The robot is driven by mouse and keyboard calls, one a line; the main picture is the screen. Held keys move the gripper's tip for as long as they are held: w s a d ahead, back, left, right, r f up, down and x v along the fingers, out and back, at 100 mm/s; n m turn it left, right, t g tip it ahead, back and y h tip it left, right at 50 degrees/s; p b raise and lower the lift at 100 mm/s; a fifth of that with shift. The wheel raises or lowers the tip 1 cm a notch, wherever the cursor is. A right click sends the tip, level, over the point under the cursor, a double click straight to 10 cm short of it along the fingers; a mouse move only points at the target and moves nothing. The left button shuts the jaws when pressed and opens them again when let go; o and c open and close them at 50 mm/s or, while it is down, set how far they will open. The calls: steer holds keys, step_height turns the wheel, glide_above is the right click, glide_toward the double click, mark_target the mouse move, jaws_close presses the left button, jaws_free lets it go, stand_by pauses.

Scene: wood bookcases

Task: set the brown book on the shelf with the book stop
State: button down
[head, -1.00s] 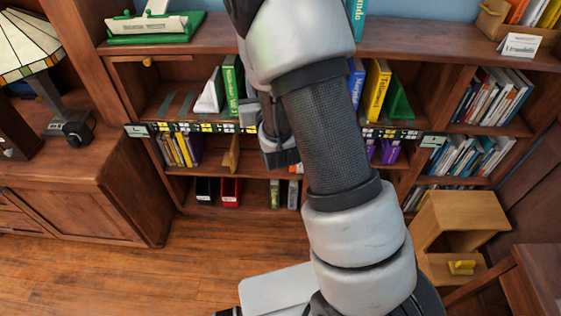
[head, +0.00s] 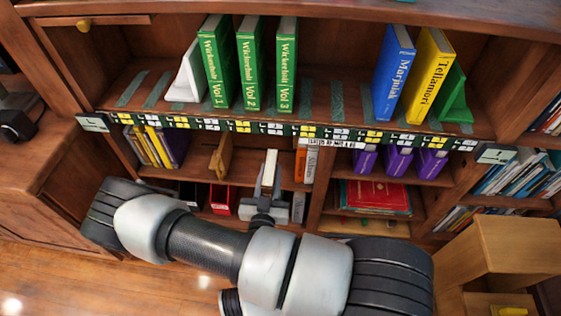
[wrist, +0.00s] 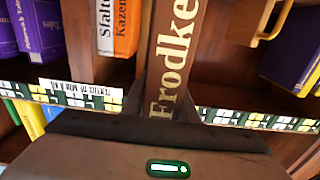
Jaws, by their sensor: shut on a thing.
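The brown book (head: 267,174), with pale page edges, is upright in my gripper (head: 265,198) in front of the middle shelf. In the wrist view the spine of the brown book (wrist: 175,55) reads "Frodke" between the fingers of my gripper (wrist: 168,112). My gripper is shut on it. A tan wooden book stop (head: 221,157) stands on the middle shelf, left of the held book and apart from it. It also shows at the upper right of the wrist view (wrist: 262,24), which is turned over.
Orange and white books (head: 307,163) stand right of the held book, by a divider. Yellow and purple books (head: 157,146) stand left of the book stop. A label strip (head: 245,127) edges the shelf above. Between book stop and orange books there is free room.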

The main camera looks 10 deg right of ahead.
steer(key=shift+w+d+f, duration=0.15)
steer(key=shift+d+f, duration=0.05)
steer(key=shift+f, duration=0.05)
steer(key=f+b+x, duration=0.3)
steer(key=b+x, duration=0.1)
steer(key=x, duration=1.3)
steer(key=shift+w+d+f, duration=0.15)
steer(key=shift+w+f, duration=0.05)
steer(key=shift+w, duration=0.15)
steer(key=shift+f, duration=0.15)
steer(key=c, duration=1.4)
jaws_free()
steer(key=p+v, duration=0.2)
steer(key=v, duration=1)
